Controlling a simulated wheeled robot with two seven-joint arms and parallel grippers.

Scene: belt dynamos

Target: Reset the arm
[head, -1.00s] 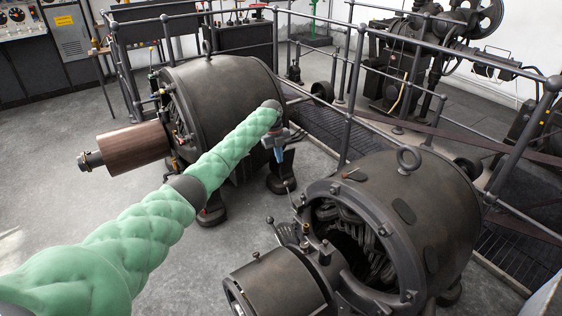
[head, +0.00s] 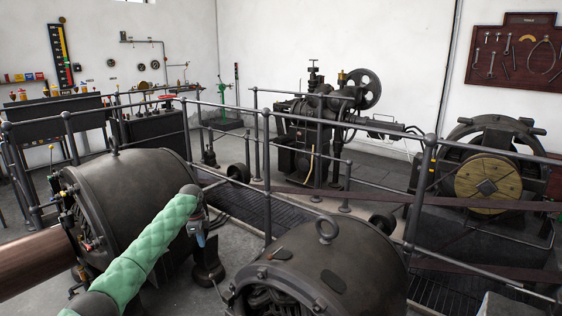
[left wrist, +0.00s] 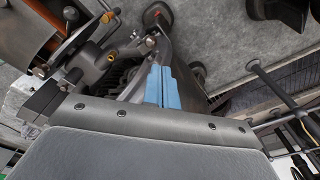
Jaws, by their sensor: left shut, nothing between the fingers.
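My left arm in its green padded sleeve reaches in from the lower left in the head view. My left gripper (head: 201,238) points down at the arm's end, between the two dark dynamos. Its blue fingers (left wrist: 161,86) are together and empty in the left wrist view. The left dynamo (head: 130,190) is behind and left of the gripper. The right dynamo (head: 325,268) is at its right. My right gripper is not in view.
Grey railings (head: 266,175) run behind the dynamos. Beyond them stand an engine (head: 325,130) with a wheel and a machine with a round wooden face (head: 488,186). A tool board (head: 515,55) hangs on the right wall. Grey floor shows around the dynamos.

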